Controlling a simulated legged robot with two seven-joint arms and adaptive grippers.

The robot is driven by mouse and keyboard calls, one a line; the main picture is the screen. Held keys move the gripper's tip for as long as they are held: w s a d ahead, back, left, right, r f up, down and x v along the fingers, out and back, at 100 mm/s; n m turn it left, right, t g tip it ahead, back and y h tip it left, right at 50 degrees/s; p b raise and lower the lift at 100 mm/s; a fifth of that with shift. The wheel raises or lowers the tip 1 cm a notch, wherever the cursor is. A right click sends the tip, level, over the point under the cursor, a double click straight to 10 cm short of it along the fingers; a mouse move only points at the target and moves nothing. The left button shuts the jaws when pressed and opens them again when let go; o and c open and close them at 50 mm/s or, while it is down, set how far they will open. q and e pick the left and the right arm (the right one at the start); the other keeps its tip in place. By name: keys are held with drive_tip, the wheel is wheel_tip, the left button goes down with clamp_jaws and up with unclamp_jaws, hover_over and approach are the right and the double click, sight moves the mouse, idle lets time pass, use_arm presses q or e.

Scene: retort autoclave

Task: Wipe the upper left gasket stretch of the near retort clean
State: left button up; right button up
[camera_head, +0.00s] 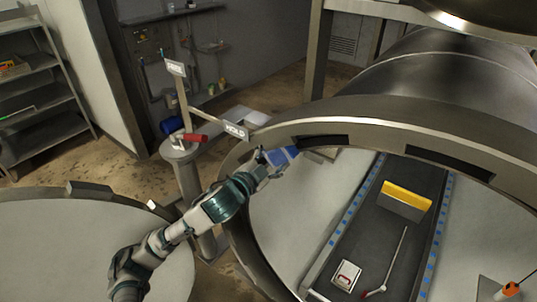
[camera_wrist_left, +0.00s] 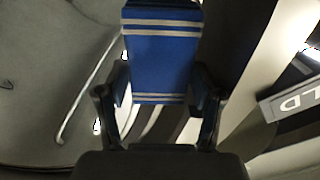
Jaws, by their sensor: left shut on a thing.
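The near retort (camera_head: 400,133) stands open at the right in the head view, its round metal rim facing me. My left gripper (camera_head: 268,160) is at the rim's upper left. It is shut on a blue cloth pad (camera_head: 283,155). In the left wrist view the blue pad (camera_wrist_left: 162,60) has pale stripes and sits between the two fingers (camera_wrist_left: 160,105). The pad appears at or very near the rim; whether it touches the gasket I cannot tell. Dark patches (camera_head: 323,142) show on the rim just right of the pad. My right gripper is not in view.
A post with a HOLD sign (camera_head: 236,131) and red handle (camera_head: 194,137) stands close left of my left gripper. A round door (camera_head: 90,250) lies lower left.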

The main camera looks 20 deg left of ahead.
use_arm(q)
drive_tip(key=shift+s+d+r+p, duration=0.2)
drive_tip(key=shift+d+r+p, duration=0.25)
drive_tip(key=shift+r, duration=0.1)
drive_tip(key=shift+s+d+r+p, duration=0.15)
drive_tip(key=shift+d+r+p, duration=0.25)
drive_tip(key=shift+r, duration=0.1)
drive_tip(key=shift+f, duration=0.1)
drive_tip(key=shift+s, duration=0.1)
drive_tip(key=shift+p+v, duration=0.3)
drive_tip(key=shift+v, duration=2.6)
drive_tip(key=shift+s+a, duration=0.1)
drive_tip(key=v, duration=0.2)
drive_tip(key=shift+s+a, duration=0.15)
drive_tip(key=shift+s, duration=0.25)
drive_tip(key=shift+w+f, duration=0.1)
